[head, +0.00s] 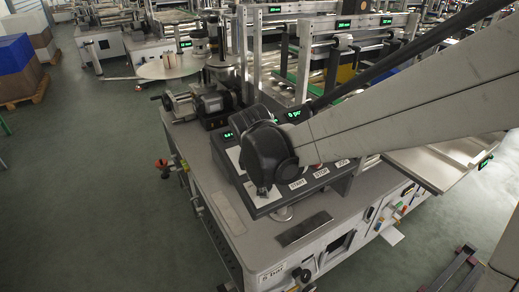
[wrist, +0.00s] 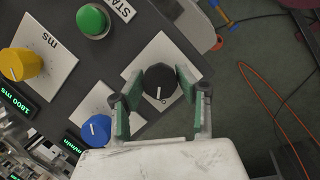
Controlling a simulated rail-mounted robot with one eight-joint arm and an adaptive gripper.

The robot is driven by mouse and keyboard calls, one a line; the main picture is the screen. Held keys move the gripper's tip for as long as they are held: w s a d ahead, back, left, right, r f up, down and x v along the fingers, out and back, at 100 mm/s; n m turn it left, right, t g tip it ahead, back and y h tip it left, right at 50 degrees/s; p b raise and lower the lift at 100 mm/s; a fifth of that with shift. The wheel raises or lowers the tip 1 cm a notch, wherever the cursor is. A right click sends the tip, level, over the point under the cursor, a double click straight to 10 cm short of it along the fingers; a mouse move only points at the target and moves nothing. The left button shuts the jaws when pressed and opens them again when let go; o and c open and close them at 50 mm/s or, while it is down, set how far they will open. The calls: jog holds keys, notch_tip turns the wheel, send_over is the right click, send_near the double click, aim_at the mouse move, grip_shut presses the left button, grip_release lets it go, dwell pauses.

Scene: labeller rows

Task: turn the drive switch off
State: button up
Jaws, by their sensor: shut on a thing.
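The drive switch looks to be the black round knob (wrist: 160,80) on a pale square plate (wrist: 133,70) in the wrist view. Its white pointer line points down in the picture, towards a small round mark on the plate. My gripper (wrist: 158,76) is shut on this knob, with one green pad on each side of it. In the head view my gripper (head: 262,188) is over the near left part of the dark control panel (head: 262,208). My wrist hides the knob there.
Near the knob are a green button (wrist: 92,21), a yellow knob (wrist: 20,64) and a blue knob (wrist: 97,130). Labelled START and STOP plates (head: 298,184) line the panel's front edge. A motor (head: 212,103) stands behind it. The floor (head: 100,200) at left is clear.

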jog(key=shift+n, duration=0.6)
jog(key=o, duration=1.1)
jog(key=shift+r, duration=0.1)
jog(key=v, duration=1.1)
jog(key=shift+s+a+r, duration=0.1)
jog(key=shift+s+r, duration=0.25)
jog(key=s+d+m+t, duration=0.1)
jog(key=s+d+m, duration=0.3)
jog(key=d+m, duration=0.1)
jog(key=s+d+f+m+t+y, duration=0.1)
jog(key=s+d+m, duration=0.4)
jog(key=d+m, duration=0.1)
jog(key=s+d+m+t, duration=0.2)
jog(key=s+d+m, duration=0.3)
jog(key=d+m, duration=0.1)
jog(key=shift+s+d+f+y, duration=0.15)
jog(key=shift+d+f+y, duration=0.15)
